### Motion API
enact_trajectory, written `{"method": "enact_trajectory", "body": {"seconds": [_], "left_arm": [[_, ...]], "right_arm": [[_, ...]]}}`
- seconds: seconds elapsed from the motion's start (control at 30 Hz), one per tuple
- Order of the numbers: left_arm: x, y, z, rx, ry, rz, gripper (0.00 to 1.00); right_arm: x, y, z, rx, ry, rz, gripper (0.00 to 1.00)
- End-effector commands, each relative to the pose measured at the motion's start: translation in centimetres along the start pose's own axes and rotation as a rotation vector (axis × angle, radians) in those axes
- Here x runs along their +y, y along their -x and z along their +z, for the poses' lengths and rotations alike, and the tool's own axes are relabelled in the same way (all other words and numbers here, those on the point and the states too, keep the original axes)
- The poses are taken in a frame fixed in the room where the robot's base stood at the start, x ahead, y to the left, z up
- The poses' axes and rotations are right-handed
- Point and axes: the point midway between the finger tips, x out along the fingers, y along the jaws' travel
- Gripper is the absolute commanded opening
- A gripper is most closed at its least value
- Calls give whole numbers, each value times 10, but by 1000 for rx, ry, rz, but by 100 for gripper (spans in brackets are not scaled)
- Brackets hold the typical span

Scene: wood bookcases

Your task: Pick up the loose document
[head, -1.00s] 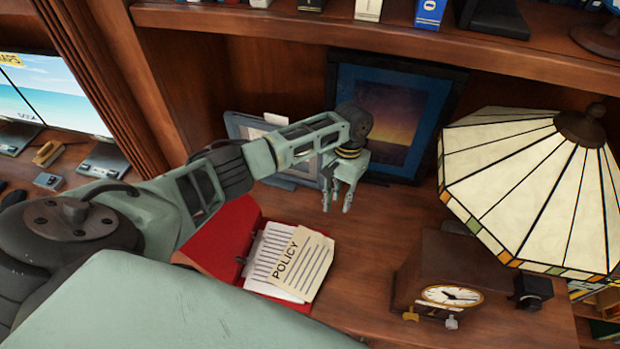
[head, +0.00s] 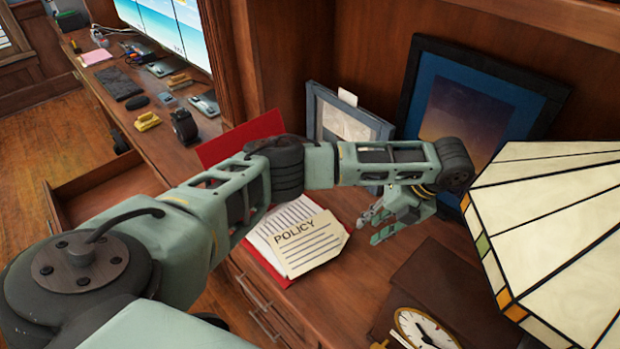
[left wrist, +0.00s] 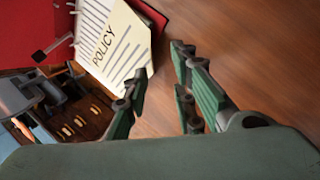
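The loose document is a cream sheet marked POLICY (head: 310,245). It lies tilted on top of white lined pages in an open red binder (head: 240,137) on the wooden desk. My left gripper (head: 377,226) is open and empty, just right of the document in the head view and apart from it. In the left wrist view the POLICY sheet (left wrist: 119,45) shows at the upper left, beyond the left finger of my gripper (left wrist: 160,95), with bare wood beyond the gap between the fingers. My arm hides part of the binder in the head view. My right gripper is not in view.
A stained-glass lamp (head: 565,215) and a wooden clock (head: 425,328) stand at the right. Two framed pictures, one small (head: 343,120) and one large (head: 411,85), lean at the back. An open drawer (head: 105,190) juts out at the left.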

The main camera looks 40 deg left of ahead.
Motion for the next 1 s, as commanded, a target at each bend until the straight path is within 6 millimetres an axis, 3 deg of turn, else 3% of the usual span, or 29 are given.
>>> {"method": "enact_trajectory", "body": {"seconds": [0.33, 0.7, 1.0], "left_arm": [[2, -26, -1, -8, -90, 18, 24], [12, -72, -1, -10, -88, 18, 24], [11, -79, 0, -12, -88, 16, 24]], "right_arm": [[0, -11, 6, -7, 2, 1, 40], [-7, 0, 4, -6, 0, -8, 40], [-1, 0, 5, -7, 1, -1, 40]]}}
